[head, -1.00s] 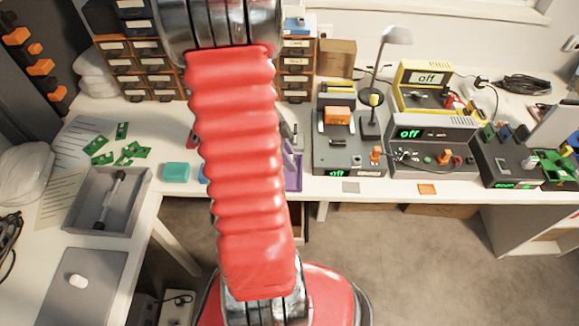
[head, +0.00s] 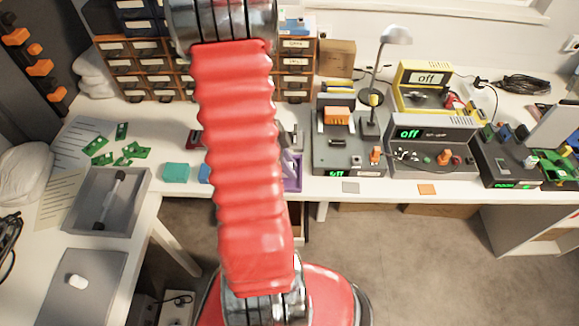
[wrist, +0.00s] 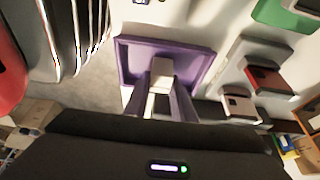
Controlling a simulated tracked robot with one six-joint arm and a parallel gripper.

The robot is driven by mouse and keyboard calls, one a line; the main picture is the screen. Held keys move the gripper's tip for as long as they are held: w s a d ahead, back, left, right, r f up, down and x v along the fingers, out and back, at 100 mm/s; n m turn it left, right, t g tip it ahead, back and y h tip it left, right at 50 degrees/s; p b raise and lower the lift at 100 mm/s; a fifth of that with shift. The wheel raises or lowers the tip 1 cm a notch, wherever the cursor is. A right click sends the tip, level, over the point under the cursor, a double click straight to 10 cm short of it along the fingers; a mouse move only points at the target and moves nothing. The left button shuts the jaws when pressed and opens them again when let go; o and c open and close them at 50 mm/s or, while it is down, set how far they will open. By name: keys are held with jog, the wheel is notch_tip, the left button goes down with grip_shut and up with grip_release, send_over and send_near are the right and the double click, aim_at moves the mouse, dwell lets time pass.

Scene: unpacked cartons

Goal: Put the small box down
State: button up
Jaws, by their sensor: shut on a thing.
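The small box (wrist: 161,72) is pale grey and shows between my gripper's fingertips (wrist: 161,88) in the wrist view. My gripper is shut on it. A shallow purple tray (wrist: 198,70) lies beyond and around the box in that picture. I cannot tell whether the box touches the tray floor. In the head view, my red arm hides the gripper and the box; only the right part of the purple tray (head: 293,184) shows beside the arm.
A teal box (head: 176,172) stands left of my arm on the bench. Green boards (head: 128,152) lie farther left. Black device bases (head: 348,155) and a lamp (head: 392,36) stand to the right. Drawer units (head: 140,68) line the back. Some bare bench remains along the front.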

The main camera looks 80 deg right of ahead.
jog(key=shift+f, duration=0.1)
jog(key=o, duration=1.1)
jog(key=shift+c, duration=0.2)
jog(key=v, duration=1.2)
